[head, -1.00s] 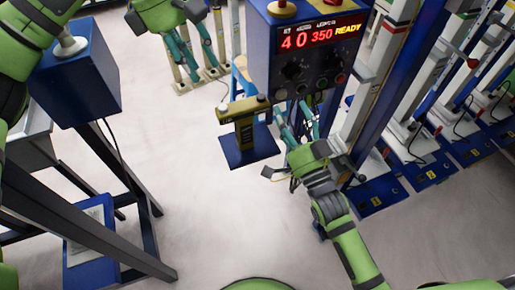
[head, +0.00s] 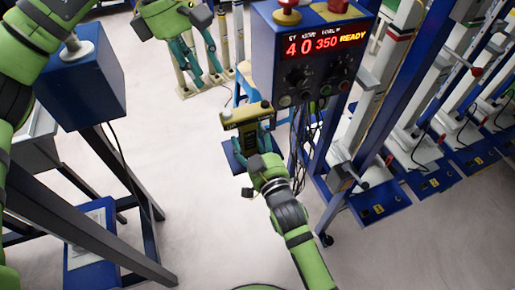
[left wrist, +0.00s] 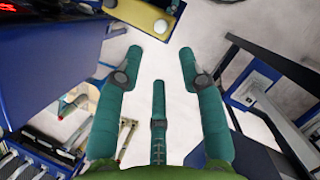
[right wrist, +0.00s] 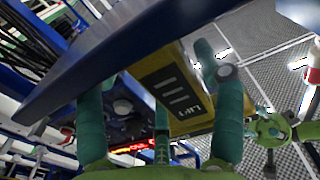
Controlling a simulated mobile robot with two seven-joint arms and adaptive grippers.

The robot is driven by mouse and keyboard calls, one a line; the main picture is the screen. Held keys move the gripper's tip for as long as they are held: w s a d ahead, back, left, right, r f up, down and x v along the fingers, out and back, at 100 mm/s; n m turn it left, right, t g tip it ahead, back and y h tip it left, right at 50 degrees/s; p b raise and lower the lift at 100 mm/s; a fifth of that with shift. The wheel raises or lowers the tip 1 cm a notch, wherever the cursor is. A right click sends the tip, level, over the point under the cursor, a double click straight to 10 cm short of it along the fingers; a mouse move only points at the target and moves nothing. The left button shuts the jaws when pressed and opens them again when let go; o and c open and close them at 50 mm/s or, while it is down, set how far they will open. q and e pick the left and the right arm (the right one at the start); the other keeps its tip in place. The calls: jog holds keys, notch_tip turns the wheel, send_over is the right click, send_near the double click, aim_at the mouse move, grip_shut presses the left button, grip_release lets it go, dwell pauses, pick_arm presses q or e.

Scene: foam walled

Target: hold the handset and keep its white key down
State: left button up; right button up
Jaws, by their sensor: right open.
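The yellow handset (head: 243,115) has a wide top bar and a dark-labelled body, and stands over a blue plate, left of the control box. In the right wrist view its label (right wrist: 178,86) reads "LIFT". My right gripper (head: 252,140) is open at the handset body, which lies in front of or between its fingers; contact is unclear. My left gripper (head: 203,75) is open and empty beyond the handset, pointing down. In the left wrist view a yellow part with a pale round piece (left wrist: 160,26) shows at the top edge, seemingly the handset; I cannot tell whether that is the white key.
The blue control box (head: 305,65) shows 40, 350 and READY, with hanging cables below. A blue box on a dark stand (head: 82,85) is at left. Blue-based columns (head: 400,195) line the right. The pale floor in the middle is clear.

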jog(key=shift+w+a, duration=0.25)
jog(key=shift+w, duration=0.45)
jog(key=c, duration=1)
pick_arm(q)
grip_shut()
pick_arm(e)
jog(key=shift+c, duration=0.2)
